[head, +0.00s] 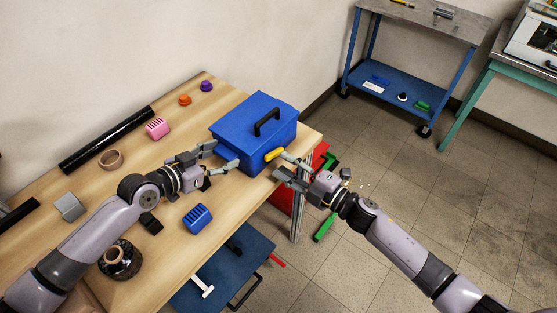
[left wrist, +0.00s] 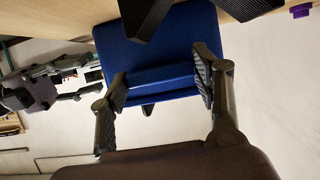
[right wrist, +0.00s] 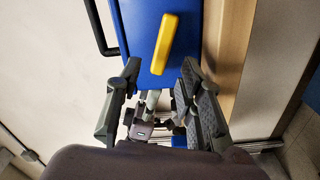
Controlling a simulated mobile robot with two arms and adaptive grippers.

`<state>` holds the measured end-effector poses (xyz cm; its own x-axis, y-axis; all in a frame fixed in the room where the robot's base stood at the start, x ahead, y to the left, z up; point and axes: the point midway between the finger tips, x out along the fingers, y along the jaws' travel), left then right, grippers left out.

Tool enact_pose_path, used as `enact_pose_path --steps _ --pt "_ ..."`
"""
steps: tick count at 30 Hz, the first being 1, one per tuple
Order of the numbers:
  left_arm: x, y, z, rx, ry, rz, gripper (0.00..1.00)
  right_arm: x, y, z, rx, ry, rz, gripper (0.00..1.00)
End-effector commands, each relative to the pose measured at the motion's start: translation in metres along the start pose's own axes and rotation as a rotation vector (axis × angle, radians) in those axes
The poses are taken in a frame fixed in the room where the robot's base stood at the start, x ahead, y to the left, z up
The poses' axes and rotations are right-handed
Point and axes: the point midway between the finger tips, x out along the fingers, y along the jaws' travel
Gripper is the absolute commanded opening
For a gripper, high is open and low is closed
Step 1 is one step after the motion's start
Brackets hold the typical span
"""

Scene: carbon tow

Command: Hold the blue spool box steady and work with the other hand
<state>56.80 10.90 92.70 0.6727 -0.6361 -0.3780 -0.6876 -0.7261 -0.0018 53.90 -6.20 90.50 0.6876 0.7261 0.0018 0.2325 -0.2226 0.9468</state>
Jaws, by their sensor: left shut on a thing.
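The blue spool box (head: 240,122) sits upright at the right end of the wooden table, with its lid down and a black handle (head: 267,121) on top. A yellow handle (head: 275,154) sticks out from its right side. My left gripper (head: 223,156) is shut on the box's near left corner; the left wrist view shows the blue wall (left wrist: 158,55) between its fingers. My right gripper (head: 281,165) is open beside the yellow handle. In the right wrist view, the yellow handle (right wrist: 164,44) lies just beyond the open fingers (right wrist: 158,80), apart from them.
A red cabinet (head: 281,201) stands below the table's right end.

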Motion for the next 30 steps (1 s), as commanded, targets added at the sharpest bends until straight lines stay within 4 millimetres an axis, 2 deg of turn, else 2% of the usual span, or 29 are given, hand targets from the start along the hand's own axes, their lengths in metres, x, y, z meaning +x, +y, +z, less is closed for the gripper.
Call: enact_pose_path --steps 1,6,12,17,30 --pt "0.001 0.002 0.010 -0.005 -0.022 0.005 0.31 -0.014 -0.002 0.000 0.000 -0.002 -0.004 0.35" --pt "0.001 0.002 0.010 -0.005 -0.022 0.005 0.31 -0.050 -0.002 0.000 0.001 -0.001 -0.003 0.35" --pt "0.001 0.002 0.010 -0.004 -0.022 0.005 0.31 -0.078 -0.001 -0.001 0.000 -0.001 -0.001 0.35" --pt "0.001 0.002 0.010 -0.004 -0.021 0.005 0.31 -0.086 0.000 -0.001 -0.001 0.000 0.001 0.35" --pt "0.001 0.002 0.010 -0.005 -0.021 0.005 0.31 -0.086 0.000 -0.001 -0.001 0.000 0.001 0.35"
